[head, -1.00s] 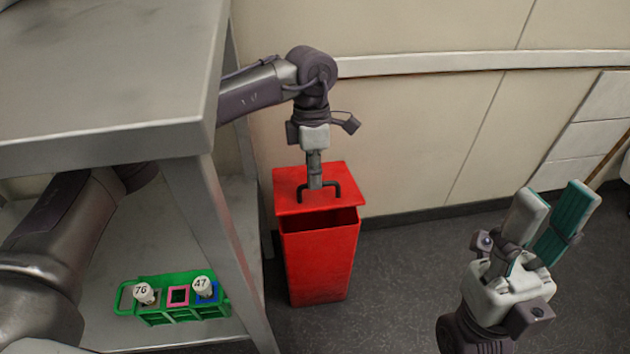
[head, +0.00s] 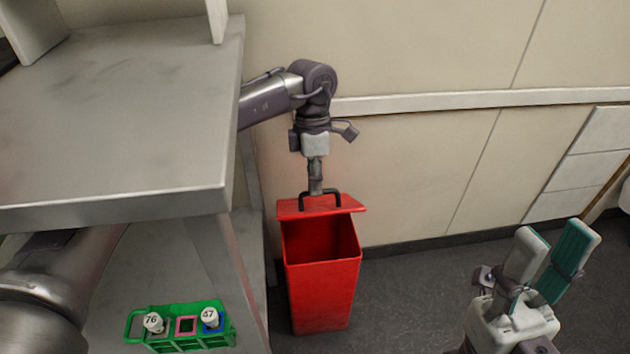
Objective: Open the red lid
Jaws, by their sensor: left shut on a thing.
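The red lid (head: 291,209) sits at the back of the red bin (head: 322,291), raised and tilted, with a black handle on it. The bin stands on the dark floor and its mouth is largely uncovered, showing the inside. My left gripper (head: 316,191) points down from above and is shut on the lid's black handle (head: 337,198). My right gripper (head: 541,266) is at the lower right, empty, with its two teal-and-grey fingers apart and pointing up.
A grey metal table (head: 120,120) fills the left side. On its lower shelf is a green rack (head: 180,342) with two white-capped tubes marked 76 and 47. A beige wall with a rail (head: 450,101) stands behind the bin. Floor is free between bin and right gripper.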

